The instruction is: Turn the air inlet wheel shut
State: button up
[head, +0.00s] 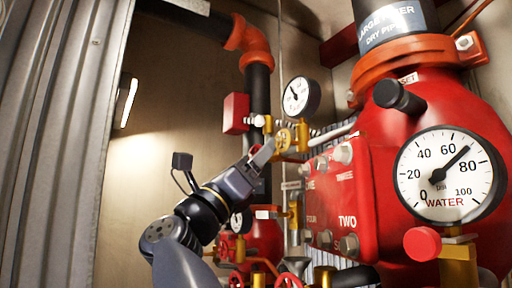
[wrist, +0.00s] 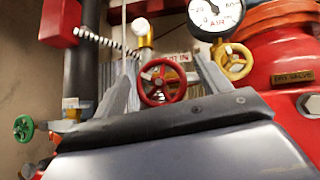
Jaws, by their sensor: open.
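In the wrist view a small red spoked handwheel (wrist: 164,82) on a brass stem shows between my two fingertips. A partly hidden label (wrist: 172,57) ending in "IN" is behind it. My gripper (wrist: 170,80) is open, with one finger on each side of the wheel; I cannot tell whether either finger touches it. In the head view my gripper (head: 264,150) is raised toward the brass fittings below the air gauge (head: 300,96). The red wheel is not clear there, likely hidden by my gripper. A yellow handwheel (head: 284,138) shows just beyond the fingertips.
The yellow wheel (wrist: 236,62) is right of my fingers, and a green wheel (wrist: 23,128) is far left. A red box (head: 236,113) and black pipe (head: 258,90) stand behind. The red valve body (head: 345,205) and water gauge (head: 450,175) crowd the right.

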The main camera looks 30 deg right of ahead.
jog(key=shift+d+r, duration=0.3)
jog(key=shift+d, duration=0.05)
jog(key=c, duration=1)
